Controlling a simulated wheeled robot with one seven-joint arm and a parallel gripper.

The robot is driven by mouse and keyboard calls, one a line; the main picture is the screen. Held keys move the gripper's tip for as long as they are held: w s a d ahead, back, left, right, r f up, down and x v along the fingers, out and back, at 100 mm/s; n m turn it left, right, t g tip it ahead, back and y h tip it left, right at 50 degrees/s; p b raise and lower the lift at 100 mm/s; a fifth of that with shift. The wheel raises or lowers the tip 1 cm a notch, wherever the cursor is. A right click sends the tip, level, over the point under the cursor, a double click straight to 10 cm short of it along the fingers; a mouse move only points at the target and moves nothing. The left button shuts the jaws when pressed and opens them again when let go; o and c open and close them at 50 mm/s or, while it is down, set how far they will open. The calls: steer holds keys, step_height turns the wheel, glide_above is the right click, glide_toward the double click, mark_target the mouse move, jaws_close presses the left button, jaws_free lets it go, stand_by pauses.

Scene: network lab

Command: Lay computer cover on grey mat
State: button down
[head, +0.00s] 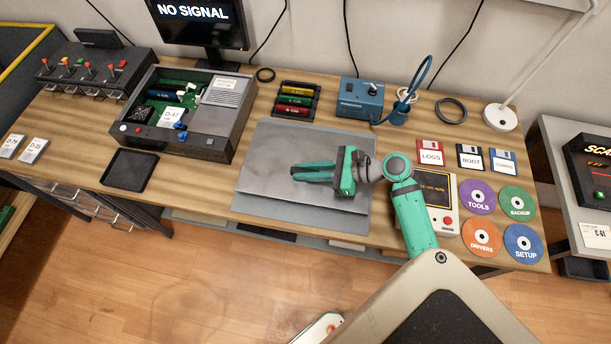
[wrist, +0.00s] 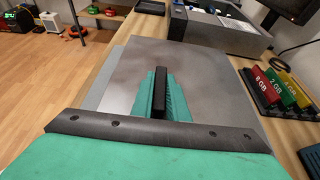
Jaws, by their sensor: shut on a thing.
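The computer cover (head: 262,177) is a flat grey panel, over the grey mat (head: 279,214). Its black handle (wrist: 159,92) stands between my green fingers in the wrist view. My gripper (head: 300,172) is shut on this handle. The cover looks level and hides most of the mat; a strip of mat (wrist: 98,92) shows along its left side in the wrist view. Whether the cover touches the mat or hovers just above it I cannot tell. The open computer case (head: 218,130) stands to the left, with its green board exposed.
A rack of coloured memory sticks (head: 296,100) and a blue soldering station (head: 360,98) stand behind the mat. A black tray (head: 129,170) lies at left. A meter (head: 440,200), floppy disks (head: 430,152) and several discs (head: 481,237) lie at right. The table's front edge is close to the mat.

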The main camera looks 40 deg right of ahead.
step_height(320, 180, down, 3)
steer(key=shift+f, duration=0.1)
steer(key=shift+s+d+f, duration=0.1)
steer(key=shift+s+d, duration=0.1)
steer(key=shift+d, duration=0.05)
steer(key=c, duration=1.7)
jaws_free()
steer(key=shift+a, duration=0.1)
steer(key=v, duration=1.2)
